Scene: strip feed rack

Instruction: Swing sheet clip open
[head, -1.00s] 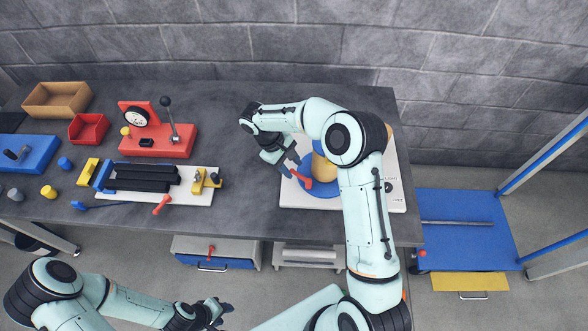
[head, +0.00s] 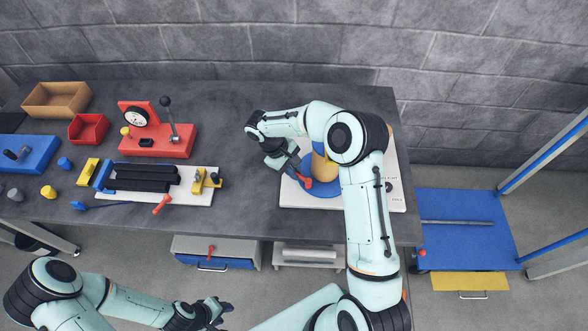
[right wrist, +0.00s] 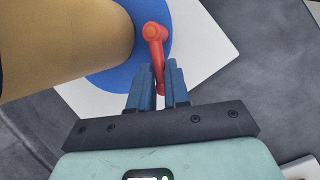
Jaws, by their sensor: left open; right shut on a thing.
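A red clip (head: 304,181) stands at the near left of a blue round base (head: 318,189) on a white board (head: 374,201). In the right wrist view the red clip (right wrist: 155,38) has a round knob at its top and a thin arm running down between my fingers. My right gripper (head: 298,175) is shut on that arm; its blue fingers also show in the right wrist view (right wrist: 158,88). A tan cylinder (head: 322,168) stands on the blue base beside the clip, partly hidden by my right arm. My left gripper (head: 218,310) is open and empty in front of the bench.
A white plate (head: 200,197) with black bars and another red handle (head: 162,204) lies to the left. A red gauge stand (head: 150,142), a red bin (head: 88,129) and a tan tray (head: 55,99) are farther back. The bench middle (head: 245,180) is clear.

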